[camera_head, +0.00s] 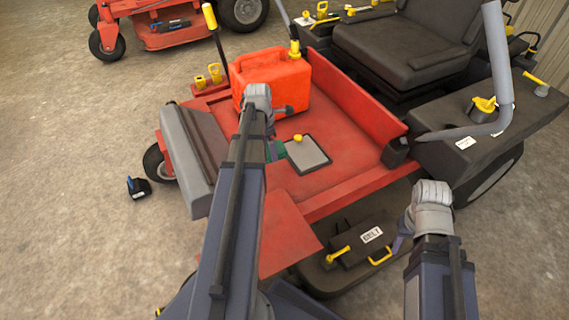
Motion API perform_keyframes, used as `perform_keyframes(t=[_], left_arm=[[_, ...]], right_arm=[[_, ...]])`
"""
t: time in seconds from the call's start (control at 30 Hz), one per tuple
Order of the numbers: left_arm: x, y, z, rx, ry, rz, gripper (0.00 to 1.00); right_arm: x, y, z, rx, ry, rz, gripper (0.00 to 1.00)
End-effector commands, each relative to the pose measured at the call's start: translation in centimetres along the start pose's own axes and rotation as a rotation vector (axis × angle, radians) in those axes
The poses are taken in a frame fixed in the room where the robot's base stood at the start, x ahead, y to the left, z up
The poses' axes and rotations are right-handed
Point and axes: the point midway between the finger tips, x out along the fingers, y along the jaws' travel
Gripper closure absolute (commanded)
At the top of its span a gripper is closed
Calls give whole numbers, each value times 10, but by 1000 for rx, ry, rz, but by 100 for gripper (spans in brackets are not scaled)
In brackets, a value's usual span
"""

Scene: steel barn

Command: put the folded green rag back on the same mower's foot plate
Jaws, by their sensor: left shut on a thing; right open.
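A red mower fills the middle of the head view, with its flat red foot plate (350,150) in front of the seat. My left gripper (272,150) is over the left part of the foot plate, shut on the green rag (277,151). Only a small green patch of the rag shows; my arm hides the rest, and I cannot tell whether it touches the plate. My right gripper (402,238) is open, at the mower's near side by the deck, its fingers mostly hidden by the wrist.
A grey pad (308,155) with a yellow knob lies on the foot plate right of the rag. A red fuel can (275,83) stands behind. The black deck cover (362,247) has yellow handles. A small black-blue object (138,187) lies on the floor. Another red mower (165,30) stands behind.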

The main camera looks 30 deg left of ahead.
Motion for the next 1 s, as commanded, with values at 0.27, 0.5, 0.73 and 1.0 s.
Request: perform_keyframes(t=[0.27,0.5,0.73,1.0], left_arm=[[0,8,-6,-102,-6,8,60],[15,7,-7,-100,-6,8,60],[50,7,-11,-99,-6,8,60],[63,7,-13,-98,-6,8,60]], right_arm=[[1,0,0,0,0,0,50],[16,-1,-1,-1,0,1,50],[51,-5,-3,-5,1,2,50],[64,-7,-4,-10,3,-1,50]])
